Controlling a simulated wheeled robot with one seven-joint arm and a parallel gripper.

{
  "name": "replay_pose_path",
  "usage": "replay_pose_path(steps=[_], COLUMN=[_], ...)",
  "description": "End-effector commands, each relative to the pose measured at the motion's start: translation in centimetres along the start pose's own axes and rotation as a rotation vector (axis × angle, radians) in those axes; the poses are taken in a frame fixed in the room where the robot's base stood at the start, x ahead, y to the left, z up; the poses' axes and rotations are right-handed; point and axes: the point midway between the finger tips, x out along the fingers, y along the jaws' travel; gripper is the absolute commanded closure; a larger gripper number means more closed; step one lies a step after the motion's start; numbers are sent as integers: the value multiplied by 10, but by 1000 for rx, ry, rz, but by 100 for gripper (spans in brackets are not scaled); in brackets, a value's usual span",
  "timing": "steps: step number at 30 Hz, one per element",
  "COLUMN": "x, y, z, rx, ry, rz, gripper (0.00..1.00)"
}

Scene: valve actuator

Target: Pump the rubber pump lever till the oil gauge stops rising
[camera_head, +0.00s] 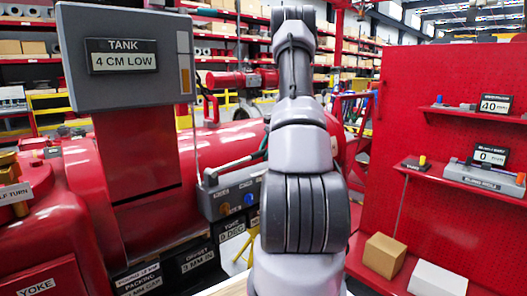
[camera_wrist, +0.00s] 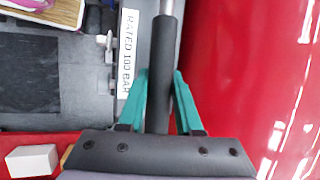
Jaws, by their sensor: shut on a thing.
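The pump lever has a black rubber sleeve (camera_wrist: 164,48) over a bright metal rod and runs up the middle of the wrist view. My gripper (camera_wrist: 160,76) has teal fingers, one on each side of the sleeve, and is shut on it. In the head view my arm hides most of the gripper and lever. The grey pump box (camera_head: 228,190) with orange and blue knobs stands left of my arm. The tank display (camera_head: 124,57) reads "4 CM LOW". A narrow vertical gauge strip (camera_head: 184,65) is at its right edge.
A large red cylinder (camera_wrist: 255,70) lies close right of my gripper in the wrist view. A label (camera_wrist: 127,55) reads "RATED 100 BAR". A red panel (camera_head: 450,120) with shelves and displays reading 40 and 0 stands right. Cardboard (camera_head: 384,255) and white (camera_head: 437,280) boxes sit below it.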

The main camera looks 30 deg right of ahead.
Motion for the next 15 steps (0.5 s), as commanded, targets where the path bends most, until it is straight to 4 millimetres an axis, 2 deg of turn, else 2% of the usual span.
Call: replay_pose_path(steps=[3,4,6,15], x=[0,0,0,-1], y=[0,0,0,0], z=[1,1,1,0], rx=[-1,-1,-1,-1], ry=[-1,-1,0,2], rz=[0,0,0,0], gripper=[100,59,36,36])
